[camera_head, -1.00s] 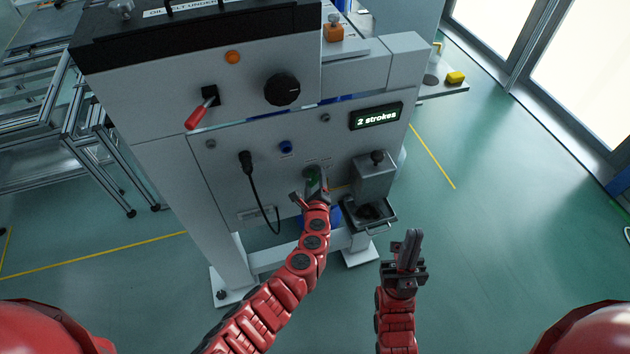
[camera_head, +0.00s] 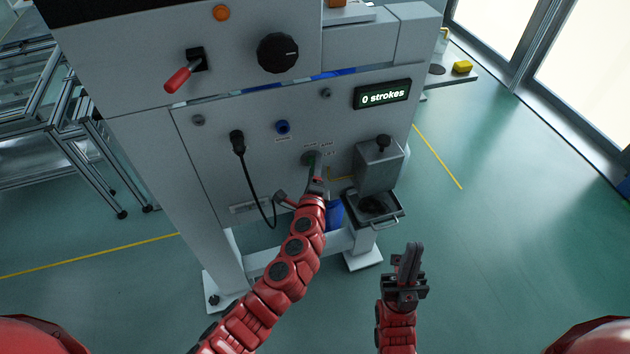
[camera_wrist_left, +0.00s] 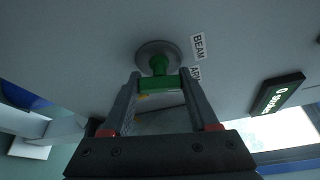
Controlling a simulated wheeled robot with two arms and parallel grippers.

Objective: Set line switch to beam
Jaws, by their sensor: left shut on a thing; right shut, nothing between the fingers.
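The green line switch (camera_wrist_left: 158,68) sits on a round grey base on the panel. In the left wrist view the fingers of my left gripper (camera_wrist_left: 162,88) are on either side of its green handle and shut on it. A BEAM label (camera_wrist_left: 198,46) is beside the switch, with a second, partly hidden label next to it. In the head view my left gripper (camera_head: 315,172) is at the switch on the lower panel and mostly covers it. I cannot tell which label the switch points at. My right gripper (camera_head: 409,262) is shut and empty, away from the panel.
The display (camera_head: 382,94) reads "0 strokes". A black plug with a cable (camera_head: 240,145), a blue button (camera_head: 283,127), a black dial (camera_head: 278,52) and a red lever (camera_head: 179,79) are on the machine. A metal box with a tray (camera_head: 380,170) protrudes right of the switch.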

